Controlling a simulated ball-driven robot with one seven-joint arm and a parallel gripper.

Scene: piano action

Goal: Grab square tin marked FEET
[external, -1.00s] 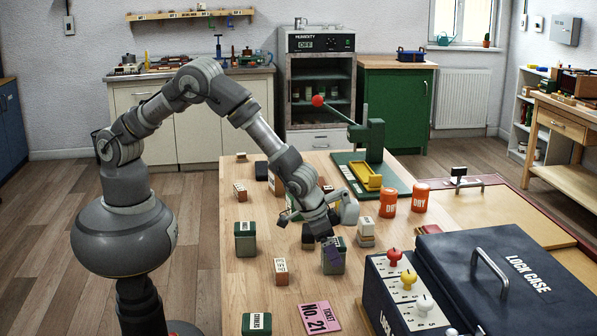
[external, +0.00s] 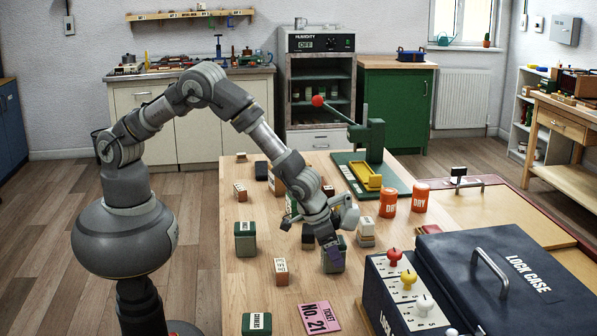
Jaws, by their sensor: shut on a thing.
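My gripper (external: 333,256) is shut on a green square tin (external: 336,266) near the middle of the wooden table. The fingers cover part of the tin, and I cannot read its label. Another green square tin (external: 245,243) with a pale label stands to the left. A third green tin (external: 257,325) with a white label is at the front edge of the picture. Their lettering is too small to read for certain.
The navy lock case (external: 500,280) and a block with coloured knobs (external: 402,290) fill the right front. A pink ticket (external: 319,318) lies in front. Orange DRY tins (external: 388,205) and a green lever press (external: 374,160) stand behind. Small blocks dot the table.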

